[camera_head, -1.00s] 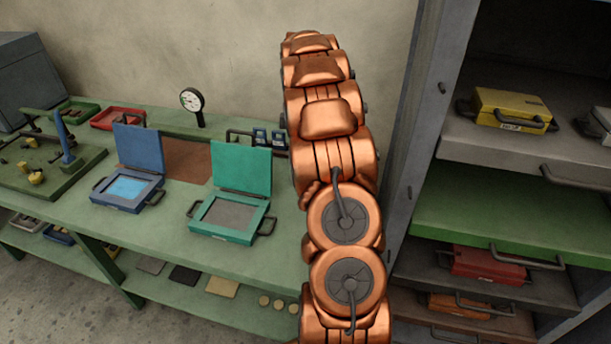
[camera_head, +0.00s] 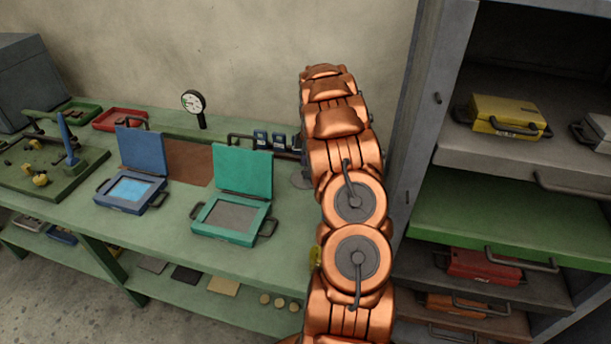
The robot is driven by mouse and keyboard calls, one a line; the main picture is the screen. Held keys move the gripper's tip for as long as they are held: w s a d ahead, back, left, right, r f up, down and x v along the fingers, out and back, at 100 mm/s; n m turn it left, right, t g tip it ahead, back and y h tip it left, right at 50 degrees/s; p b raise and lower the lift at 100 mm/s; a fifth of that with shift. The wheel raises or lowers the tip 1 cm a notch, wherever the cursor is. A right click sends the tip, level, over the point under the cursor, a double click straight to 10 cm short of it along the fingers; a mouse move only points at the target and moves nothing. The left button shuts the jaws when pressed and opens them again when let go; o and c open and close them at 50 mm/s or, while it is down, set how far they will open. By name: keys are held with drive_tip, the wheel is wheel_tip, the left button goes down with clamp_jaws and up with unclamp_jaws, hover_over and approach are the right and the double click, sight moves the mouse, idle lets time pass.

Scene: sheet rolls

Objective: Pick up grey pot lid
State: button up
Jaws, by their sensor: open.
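My arm rises in front of the table's right end. My gripper does not show; the arm hides that end.
A teal open case (camera_head: 231,217) and a blue open case (camera_head: 131,191) stand on the green table (camera_head: 190,250). A dial gauge (camera_head: 193,103) stands behind them. A grey rack (camera_head: 425,120) with cases stands close on the right.

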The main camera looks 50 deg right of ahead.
drive_tip(key=shift+w+a+f, duration=0.1)
drive_tip(key=shift+a+f, duration=0.05)
drive_tip(key=shift+f, duration=1.1)
clamp_jaws()
